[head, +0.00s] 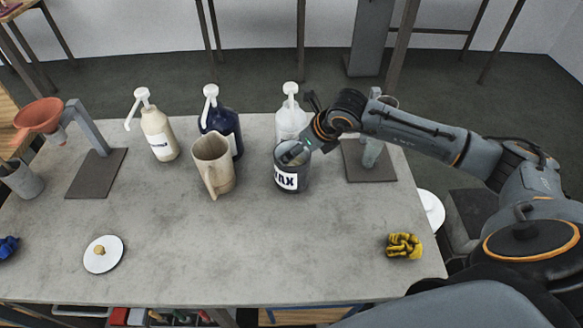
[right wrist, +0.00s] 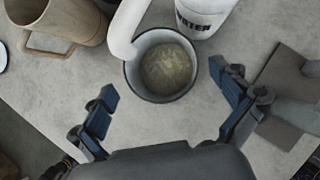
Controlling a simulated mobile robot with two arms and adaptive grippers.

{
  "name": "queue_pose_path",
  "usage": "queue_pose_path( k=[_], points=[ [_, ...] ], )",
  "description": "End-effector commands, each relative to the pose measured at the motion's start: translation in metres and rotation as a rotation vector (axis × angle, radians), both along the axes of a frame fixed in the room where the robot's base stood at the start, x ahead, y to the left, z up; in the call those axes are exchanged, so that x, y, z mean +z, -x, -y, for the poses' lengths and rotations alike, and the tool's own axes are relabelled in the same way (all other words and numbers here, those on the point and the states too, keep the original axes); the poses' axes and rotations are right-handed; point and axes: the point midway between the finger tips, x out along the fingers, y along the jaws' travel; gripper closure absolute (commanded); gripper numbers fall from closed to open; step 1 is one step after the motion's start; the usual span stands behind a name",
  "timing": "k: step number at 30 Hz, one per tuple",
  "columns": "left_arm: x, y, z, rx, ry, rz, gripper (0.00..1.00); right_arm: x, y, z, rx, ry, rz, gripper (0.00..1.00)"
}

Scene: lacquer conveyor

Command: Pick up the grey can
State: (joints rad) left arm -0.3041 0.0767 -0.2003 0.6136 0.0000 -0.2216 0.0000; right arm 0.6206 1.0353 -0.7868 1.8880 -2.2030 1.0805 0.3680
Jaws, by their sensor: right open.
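The grey can (head: 286,181) stands upright on the table, with a white label reading "WAX". In the right wrist view the can (right wrist: 129,76) is seen from above, with a dull brownish content inside. My left gripper is not in view.
A white pump bottle (head: 290,122) labelled "WATER" stands close behind the can, its spout reaching over the rim in the right wrist view. A beige jug (head: 217,170) is left of the can. A stand with a dark base (head: 372,174) is right. The table front is mostly clear.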

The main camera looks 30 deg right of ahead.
Motion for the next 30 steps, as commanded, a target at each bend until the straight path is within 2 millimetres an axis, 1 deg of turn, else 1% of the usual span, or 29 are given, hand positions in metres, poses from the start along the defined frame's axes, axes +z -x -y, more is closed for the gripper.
queue_pose_path(
  k=[1,3,6,9,12,19,20,21,23,24,26,27,30],
  points=[
    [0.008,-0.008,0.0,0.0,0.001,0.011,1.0,-0.002,-0.002,-0.002,0.0,-0.002,-0.004,0.0],
    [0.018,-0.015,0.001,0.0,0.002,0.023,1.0,-0.009,-0.006,-0.004,-0.001,-0.001,-0.006,0.0],
    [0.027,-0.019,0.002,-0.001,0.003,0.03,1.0,-0.023,-0.014,-0.007,-0.001,-0.002,-0.004,0.0],
    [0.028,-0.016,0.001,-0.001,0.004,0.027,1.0,-0.034,-0.02,-0.008,-0.001,-0.002,-0.003,0.0],
    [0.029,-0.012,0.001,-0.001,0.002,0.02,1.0,-0.04,-0.022,-0.009,0.0,-0.001,-0.002,0.0],
    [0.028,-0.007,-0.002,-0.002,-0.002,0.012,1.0,-0.041,-0.023,-0.009,0.0,-0.001,-0.001,0.0],
    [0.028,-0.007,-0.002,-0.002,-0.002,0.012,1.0,-0.041,-0.023,-0.009,0.0,-0.001,-0.001,0.06],
    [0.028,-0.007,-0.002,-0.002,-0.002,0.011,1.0,-0.041,-0.023,-0.009,0.0,-0.001,-0.001,0.14],
    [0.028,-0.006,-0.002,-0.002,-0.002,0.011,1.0,-0.041,-0.023,-0.009,0.0,-0.001,-0.001,0.27],
    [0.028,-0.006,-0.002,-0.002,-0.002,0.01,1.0,-0.041,-0.023,-0.009,0.0,-0.001,-0.001,0.35],
    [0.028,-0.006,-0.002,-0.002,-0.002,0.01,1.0,-0.041,-0.023,-0.009,0.0,-0.001,-0.001,0.47],
    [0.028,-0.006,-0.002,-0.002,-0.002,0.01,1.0,-0.041,-0.023,-0.009,0.0,-0.001,-0.001,0.55],
    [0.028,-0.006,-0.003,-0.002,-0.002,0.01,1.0,-0.041,-0.023,-0.009,0.0,-0.001,-0.001,0.74]
  ],
)
